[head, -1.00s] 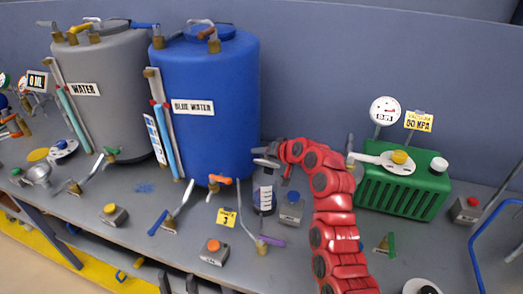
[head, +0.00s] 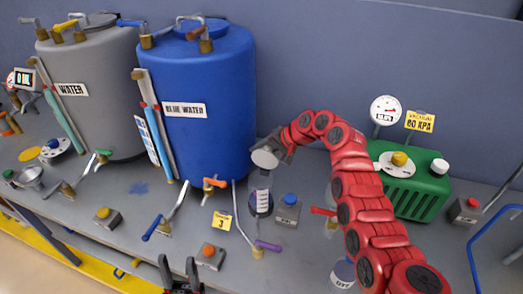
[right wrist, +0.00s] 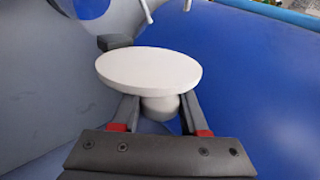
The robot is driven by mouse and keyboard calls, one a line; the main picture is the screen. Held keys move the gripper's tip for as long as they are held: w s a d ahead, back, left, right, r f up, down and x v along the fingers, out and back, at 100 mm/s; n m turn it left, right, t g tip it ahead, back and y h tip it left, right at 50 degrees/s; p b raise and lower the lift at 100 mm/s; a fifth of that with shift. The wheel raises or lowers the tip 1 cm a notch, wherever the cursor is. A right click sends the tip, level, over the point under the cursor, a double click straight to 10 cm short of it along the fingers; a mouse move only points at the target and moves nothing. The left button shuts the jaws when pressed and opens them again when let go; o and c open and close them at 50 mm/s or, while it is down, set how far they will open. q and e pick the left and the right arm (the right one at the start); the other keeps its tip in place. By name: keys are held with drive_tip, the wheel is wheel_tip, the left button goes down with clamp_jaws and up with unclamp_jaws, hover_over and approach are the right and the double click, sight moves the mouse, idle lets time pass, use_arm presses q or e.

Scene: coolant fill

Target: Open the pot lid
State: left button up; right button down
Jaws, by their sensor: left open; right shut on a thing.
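A round white lid (right wrist: 148,68) with a short thick stem is between the fingers of my right gripper (right wrist: 160,108). In the head view, the lid (head: 265,158) is pale and tilted toward the camera, at the end of my right gripper (head: 274,150). A small clear pot with a scale label (head: 261,198) stands below it, right of the blue tank. I cannot tell whether the lid touches the pot; its mouth is not clearly seen. My left gripper (head: 181,278) is open at the bottom edge, well in front of the pot.
The blue tank (head: 205,135) and grey tank (head: 95,105) stand behind and left. A blue-button box (head: 288,208) is close right of the pot, with a purple-handled valve (head: 267,246) in front. A green box (head: 412,190) is right of my right arm.

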idle(0.4)
drive_tip(key=shift+c, duration=2.2)
unclamp_jaws()
drive_tip(key=shift+s+d+r, duration=0.15)
drive_tip(key=shift+d+r, duration=0.2)
drive_tip(key=shift+d, duration=0.1)
drive_tip(key=b+v, duration=0.3)
drive_tip(key=v, duration=1.3)
drive_tip(key=shift+r, duration=0.15)
